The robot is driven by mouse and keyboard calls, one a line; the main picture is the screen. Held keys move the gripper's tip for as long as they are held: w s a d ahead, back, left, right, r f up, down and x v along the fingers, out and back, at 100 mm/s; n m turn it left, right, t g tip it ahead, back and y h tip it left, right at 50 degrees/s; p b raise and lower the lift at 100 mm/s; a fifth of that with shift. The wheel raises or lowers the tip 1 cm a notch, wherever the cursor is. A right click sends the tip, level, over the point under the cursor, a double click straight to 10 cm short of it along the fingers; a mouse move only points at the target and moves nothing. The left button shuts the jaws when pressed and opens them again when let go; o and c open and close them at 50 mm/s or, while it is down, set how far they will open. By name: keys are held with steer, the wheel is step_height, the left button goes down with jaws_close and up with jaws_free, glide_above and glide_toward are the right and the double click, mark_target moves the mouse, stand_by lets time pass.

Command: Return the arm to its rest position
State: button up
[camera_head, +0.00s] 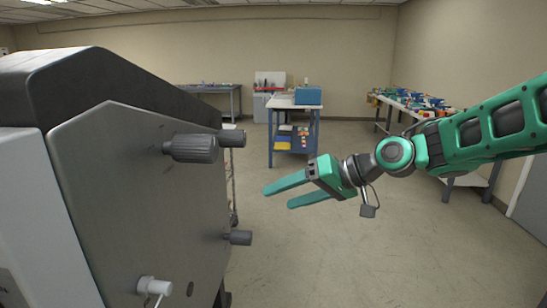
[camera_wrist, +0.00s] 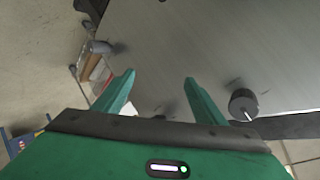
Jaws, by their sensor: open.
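My gripper (camera_head: 277,195) is green, with its two fingers apart and nothing between them. In the head view my arm reaches in from the right, and the fingers point left toward the grey laminator (camera_head: 120,190). A gap of floor shows between the fingertips and the machine's side. In the wrist view the two fingers (camera_wrist: 158,80) are spread in front of the laminator's grey side panel (camera_wrist: 200,40). A dark knob (camera_wrist: 243,103) shows to the right of the fingers there.
The laminator carries dark knobs (camera_head: 190,148) and a light lever (camera_head: 153,287) on its near side. A blue cart (camera_head: 295,125) with a blue box stands behind. A bench with coloured items (camera_head: 410,100) is at the right wall. The middle floor (camera_head: 320,260) is clear.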

steer(key=s+d+f+m+h, duration=0.2)
steer(key=s+d+f+h, duration=0.1)
steer(key=d, duration=0.5)
steer(key=s+d+f+m+h, duration=0.1)
steer(key=s+d+f+h, duration=0.15)
steer(key=d, duration=0.65)
steer(key=s+d+f+m+h, duration=0.2)
steer(key=s+d+f+h, duration=0.1)
steer(key=d, duration=0.5)
steer(key=s+d+f+m+g+h, duration=0.1)
steer(key=s+d+m+g, duration=0.1)
steer(key=s+d, duration=0.4)
steer(key=s+d+f+m+g+h, duration=0.1)
steer(key=s+d, duration=0.6)
steer(key=s, duration=0.8)
steer(key=shift+d+f+m+g, duration=0.2)
steer(key=shift+f+m+g, duration=0.55)
steer(key=shift+m, duration=0.35)
steer(key=shift+s, duration=0.1)
